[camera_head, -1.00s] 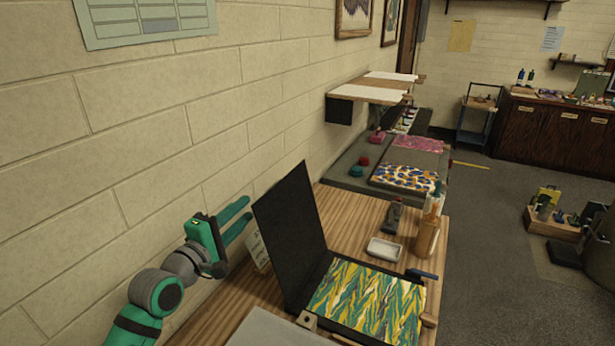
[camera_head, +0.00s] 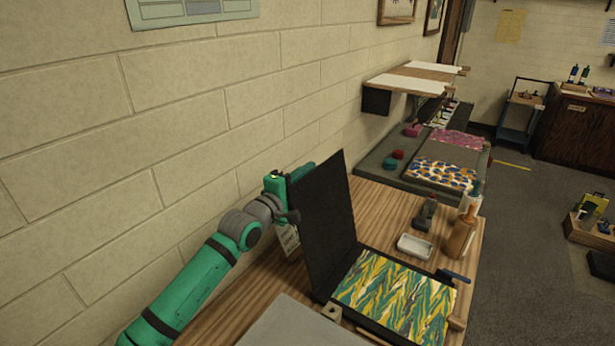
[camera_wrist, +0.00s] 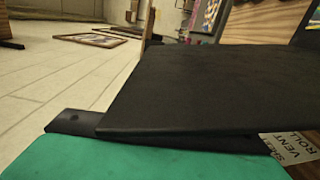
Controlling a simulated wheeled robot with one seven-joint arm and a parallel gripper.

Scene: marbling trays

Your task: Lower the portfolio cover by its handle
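The portfolio's black cover (camera_head: 325,220) stands raised, leaning a little back toward the wall. Its base holds a yellow, green and white marbled sheet (camera_head: 395,293). My gripper (camera_head: 302,173) is at the wall side of the cover, near its upper edge; the cover hides most of the fingers. In the wrist view the dark cover (camera_wrist: 225,85) fills the middle, close above a green part of my gripper (camera_wrist: 150,160). A black strip (camera_wrist: 75,121) sticks out from under the cover there; I cannot tell if it is the handle. Whether the fingers touch anything is unclear.
A white dish (camera_head: 415,246), a dark tool (camera_head: 426,213) and an amber bottle (camera_head: 460,236) stand on the wooden table (camera_head: 385,212) beyond the portfolio. A grey panel (camera_head: 290,325) lies in front. The brick wall (camera_head: 190,150) is close on the left. A printed card (camera_head: 287,238) is behind the cover.

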